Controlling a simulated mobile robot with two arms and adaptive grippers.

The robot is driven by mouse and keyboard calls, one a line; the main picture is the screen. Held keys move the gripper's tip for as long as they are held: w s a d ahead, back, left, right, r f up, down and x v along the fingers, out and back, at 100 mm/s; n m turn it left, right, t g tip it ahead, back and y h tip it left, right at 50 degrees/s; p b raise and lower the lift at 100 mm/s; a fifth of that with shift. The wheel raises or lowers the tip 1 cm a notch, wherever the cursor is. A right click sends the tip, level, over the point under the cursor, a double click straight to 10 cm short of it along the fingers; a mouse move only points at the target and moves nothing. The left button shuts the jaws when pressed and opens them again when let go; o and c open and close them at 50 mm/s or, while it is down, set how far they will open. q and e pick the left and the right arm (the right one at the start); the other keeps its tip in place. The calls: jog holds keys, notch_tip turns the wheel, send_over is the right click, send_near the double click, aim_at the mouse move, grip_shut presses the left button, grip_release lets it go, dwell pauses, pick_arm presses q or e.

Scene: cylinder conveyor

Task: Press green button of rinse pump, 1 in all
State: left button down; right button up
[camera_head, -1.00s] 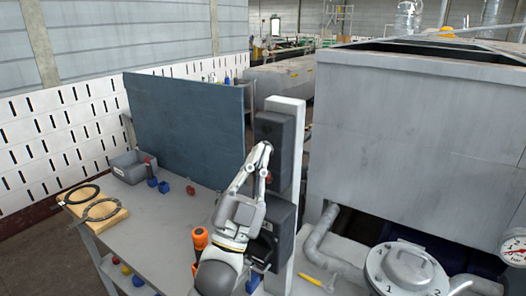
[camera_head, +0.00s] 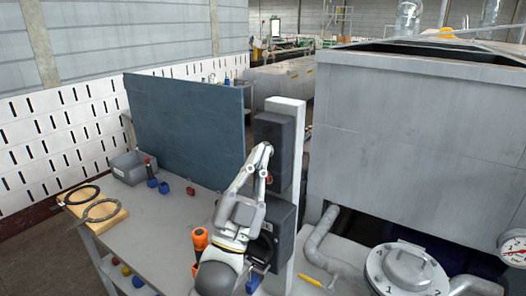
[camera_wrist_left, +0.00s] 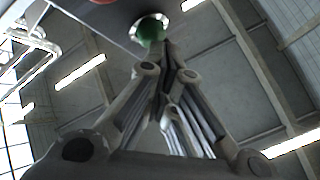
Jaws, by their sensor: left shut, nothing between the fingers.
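The green button (camera_wrist_left: 151,32) with its pale metal ring shows at the top of the left wrist view, on a dark control box. The dark box (camera_head: 274,128) is on a pale upright post in the head view. My left gripper (camera_head: 267,149) is shut and empty, with its fingertips at the front of this box. In the wrist view its closed fingertips (camera_wrist_left: 163,44) overlap the lower edge of the button; whether they touch it I cannot tell. A red button (camera_wrist_left: 103,2) is partly visible at the top edge. My right gripper is not in view.
A second dark box (camera_head: 284,225) is lower on the pale post (camera_head: 299,190). A grey table (camera_head: 150,230) holds a bin (camera_head: 128,170), rings on a wooden board and an orange-handled tool (camera_head: 199,240). A large grey tank (camera_head: 415,150) stands to the right.

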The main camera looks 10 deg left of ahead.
pick_arm(q)
jog(key=shift+s+a, duration=0.2)
jog(key=shift+s, duration=0.35)
jog(key=shift+s, duration=0.1)
jog(key=s, duration=0.1)
jog(key=s+a, duration=0.1)
jog(key=s, duration=0.2)
jog(key=shift+s+a+p, duration=0.2)
jog(key=shift+a+p, duration=0.15)
jog(key=shift+f, duration=0.1)
